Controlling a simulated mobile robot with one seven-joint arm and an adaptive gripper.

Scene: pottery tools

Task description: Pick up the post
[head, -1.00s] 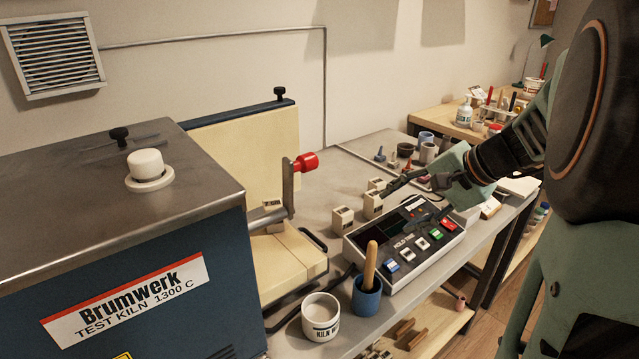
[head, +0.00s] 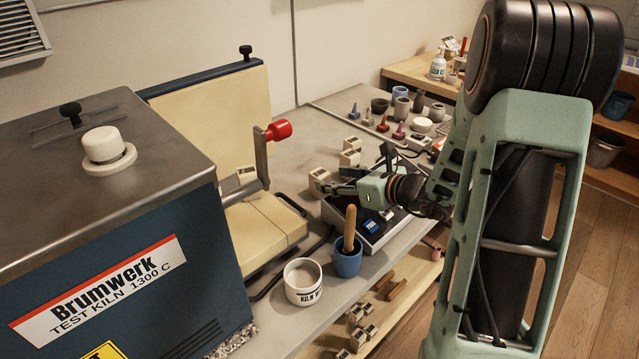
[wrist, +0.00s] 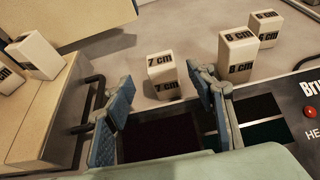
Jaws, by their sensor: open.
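Several pale box-shaped kiln posts stand on the grey bench. The post marked 7 cm (head: 319,183) is upright and nearest my gripper (head: 337,183). In the wrist view this 7 cm post (wrist: 163,76) shows beyond and between the two blue-padded fingertips (wrist: 158,92). My gripper is open, with nothing held, and the post seems just ahead of the fingers; I cannot tell whether they touch it. Posts (wrist: 38,55) also sit at the kiln opening.
The kiln (head: 120,240) with its open door and red-knobbed handle (head: 279,130) is at left. A control box (head: 372,232) lies under my gripper. A white cup (head: 304,283) and a blue pot with a wooden-handled tool (head: 347,261) stand in front. Small pots are behind.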

